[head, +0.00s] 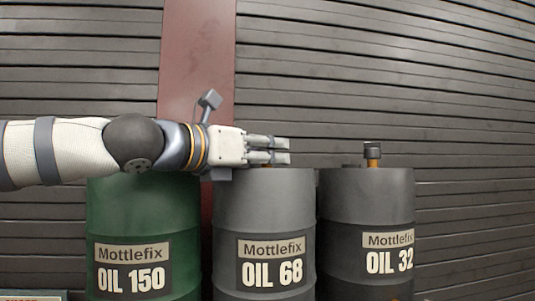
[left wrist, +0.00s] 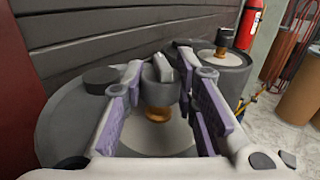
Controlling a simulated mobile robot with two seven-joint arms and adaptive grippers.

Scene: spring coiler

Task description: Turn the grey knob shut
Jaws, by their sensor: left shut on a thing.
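The grey knob (left wrist: 162,92) stands on a brass stem on top of the middle grey drum, marked OIL 68 (head: 265,215). In the left wrist view a bar shows across the knob's top. My left gripper (head: 284,151) reaches in level from the left, just above that drum's lid. In the head view the fingers hide the knob. My right gripper is in neither view.
A green drum marked OIL 150 (head: 143,225) stands left, under my left arm. A dark drum marked OIL 32 (head: 366,205) stands right, with a dark knob (head: 372,150) on a brass stem. A slatted wall is close behind. A red extinguisher (left wrist: 250,26) hangs farther off.

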